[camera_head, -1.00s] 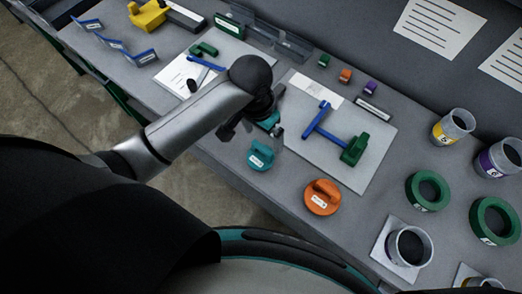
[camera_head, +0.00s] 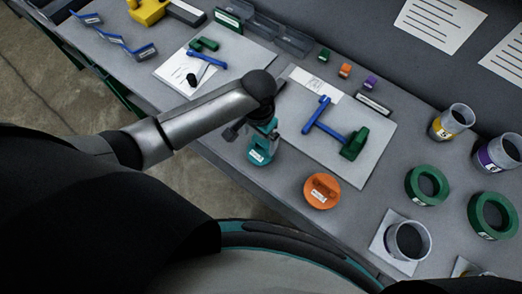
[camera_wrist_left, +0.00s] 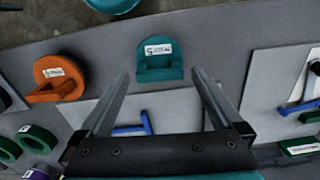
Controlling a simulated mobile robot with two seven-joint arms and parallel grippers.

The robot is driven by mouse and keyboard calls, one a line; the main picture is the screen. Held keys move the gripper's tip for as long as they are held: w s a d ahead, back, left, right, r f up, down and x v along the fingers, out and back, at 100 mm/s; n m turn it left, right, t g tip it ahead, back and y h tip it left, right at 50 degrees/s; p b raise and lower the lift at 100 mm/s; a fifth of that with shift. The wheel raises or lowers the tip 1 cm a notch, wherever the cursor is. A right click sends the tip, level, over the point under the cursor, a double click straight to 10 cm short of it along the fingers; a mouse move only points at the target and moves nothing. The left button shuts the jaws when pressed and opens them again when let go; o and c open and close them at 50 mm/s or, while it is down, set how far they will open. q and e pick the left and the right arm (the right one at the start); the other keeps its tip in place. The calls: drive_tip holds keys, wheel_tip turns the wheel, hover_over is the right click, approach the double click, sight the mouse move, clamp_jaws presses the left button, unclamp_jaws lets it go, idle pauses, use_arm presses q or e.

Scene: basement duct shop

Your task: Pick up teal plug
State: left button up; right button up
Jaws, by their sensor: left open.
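The teal plug (camera_head: 260,156) is a round cap with a bar handle and a white label, lying on the grey bench near its front edge. In the left wrist view the teal plug (camera_wrist_left: 158,64) is ahead of the fingers, between the lines of their tips. My left gripper (camera_head: 254,134) is above the plug in the head view and hides part of it. In the wrist view its two fingers (camera_wrist_left: 160,75) are spread apart with nothing held between them. My right gripper is not seen.
An orange plug (camera_head: 322,191) lies to the right of the teal one. Behind it, a pale board (camera_head: 368,184) carries a blue-handled tool (camera_head: 322,124) and a green block (camera_head: 354,145). Green rings (camera_head: 428,186) and labelled cups stand farther right.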

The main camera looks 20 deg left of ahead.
sight(261, 143)
use_arm(q)
drive_tip(key=shift+w+d+f+b, duration=0.1)
drive_tip(key=shift+f+b, duration=0.05)
drive_tip(key=shift+f, duration=1.1)
drive_tip(key=shift+w+d+f+b, duration=0.1)
drive_tip(key=shift+f+b, duration=0.05)
drive_tip(key=shift+f, duration=1.05)
drive_tip(key=shift+c, duration=0.2)
clamp_jaws()
